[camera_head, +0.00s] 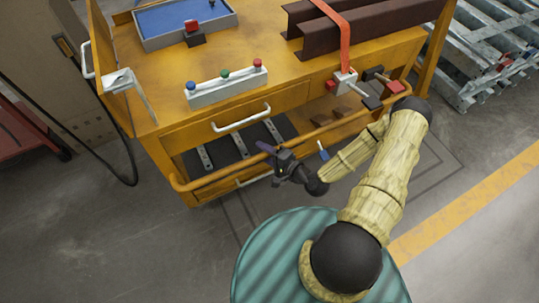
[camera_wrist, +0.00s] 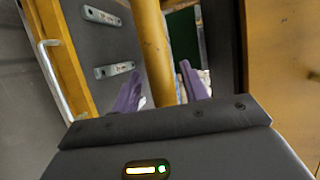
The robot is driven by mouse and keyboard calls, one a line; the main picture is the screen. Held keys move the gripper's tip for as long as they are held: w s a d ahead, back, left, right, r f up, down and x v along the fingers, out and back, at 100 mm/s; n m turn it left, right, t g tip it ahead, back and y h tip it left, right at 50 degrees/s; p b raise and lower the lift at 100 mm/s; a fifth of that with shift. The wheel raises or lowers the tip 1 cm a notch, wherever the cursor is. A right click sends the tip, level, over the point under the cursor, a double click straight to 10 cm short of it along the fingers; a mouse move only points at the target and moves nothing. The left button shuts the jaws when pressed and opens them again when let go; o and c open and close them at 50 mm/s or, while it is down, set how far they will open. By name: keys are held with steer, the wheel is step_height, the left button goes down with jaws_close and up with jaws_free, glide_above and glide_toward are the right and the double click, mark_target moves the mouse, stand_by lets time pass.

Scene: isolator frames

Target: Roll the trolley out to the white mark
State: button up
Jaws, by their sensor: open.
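The yellow trolley (camera_head: 165,88) stands in front of me, with a long yellow push rail (camera_head: 225,172) along its near side. My gripper (camera_head: 267,148) is at this rail, near its middle. In the wrist view, the two purple fingers of my gripper (camera_wrist: 160,84) are apart, and the rail (camera_wrist: 156,45) shows between them. Whether the fingers touch the rail cannot be told. I see no white mark in either view.
The trolley carries a blue tray (camera_head: 185,22), a button box (camera_head: 227,86) and brown beams (camera_head: 360,28) under an orange strap. Metal racks (camera_head: 490,50) stand at right, a red cart (camera_head: 30,130) at left. A yellow floor line (camera_head: 470,207) crosses open floor at right.

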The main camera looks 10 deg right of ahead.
steer(key=shift+d+r, duration=0.1)
steer(key=p+v, duration=0.4)
steer(key=v, duration=1.3)
steer(key=shift+s, duration=0.2)
